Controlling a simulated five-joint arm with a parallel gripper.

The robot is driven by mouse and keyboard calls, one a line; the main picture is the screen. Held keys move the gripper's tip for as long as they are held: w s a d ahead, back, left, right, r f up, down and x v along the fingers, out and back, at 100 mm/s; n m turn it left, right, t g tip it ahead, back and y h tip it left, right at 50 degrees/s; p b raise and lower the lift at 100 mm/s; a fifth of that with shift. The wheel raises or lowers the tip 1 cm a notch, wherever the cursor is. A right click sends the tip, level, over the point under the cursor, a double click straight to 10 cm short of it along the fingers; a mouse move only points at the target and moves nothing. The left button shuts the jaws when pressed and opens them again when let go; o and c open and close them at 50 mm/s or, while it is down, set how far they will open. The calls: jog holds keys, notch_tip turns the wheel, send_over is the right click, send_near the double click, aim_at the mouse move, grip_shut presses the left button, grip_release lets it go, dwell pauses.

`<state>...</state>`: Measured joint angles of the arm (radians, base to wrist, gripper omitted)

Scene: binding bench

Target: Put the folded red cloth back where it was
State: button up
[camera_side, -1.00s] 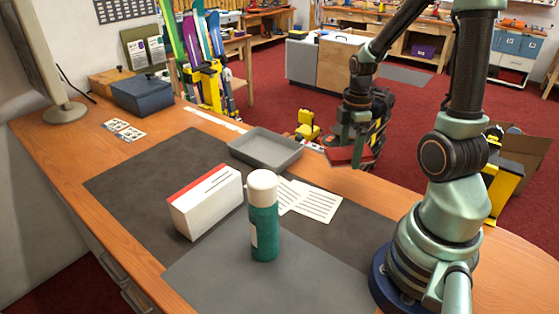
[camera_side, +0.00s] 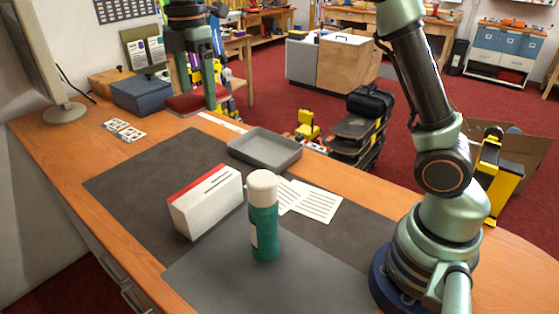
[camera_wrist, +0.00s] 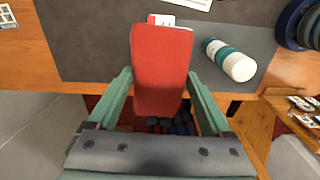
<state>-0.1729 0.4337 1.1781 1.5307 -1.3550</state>
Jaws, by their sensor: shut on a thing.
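The folded red cloth (camera_side: 184,104) is a flat red slab. It is held in the air near the far edge of the bench, between the dark blue box and the grey tray in the side view. My gripper (camera_side: 198,98) is shut on it. In the wrist view the cloth (camera_wrist: 160,70) lies between the two green fingers of my gripper (camera_wrist: 158,82) and hides part of the bench behind it. How high the cloth is above the wood is hard to tell.
A grey tray (camera_side: 288,158) stands empty on the bench. A dark blue box (camera_side: 142,97) stands left of the cloth. A white box with a red edge (camera_side: 206,205), a green bottle (camera_side: 264,225) and printed sheets (camera_side: 318,203) are nearer. The dark mat's left part (camera_side: 150,185) is clear.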

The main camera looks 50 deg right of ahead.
aim_at(205, 186)
jog(key=shift+a+r, duration=0.25)
jog(key=shift+a, duration=0.35)
jog(key=shift+a+r, duration=0.2)
jog(key=shift+a, duration=0.35)
notch_tip(205, 186, down, 20)
jog(key=shift+a+r, duration=0.1)
jog(key=shift+r, duration=0.05)
jog(key=o, duration=1.4)
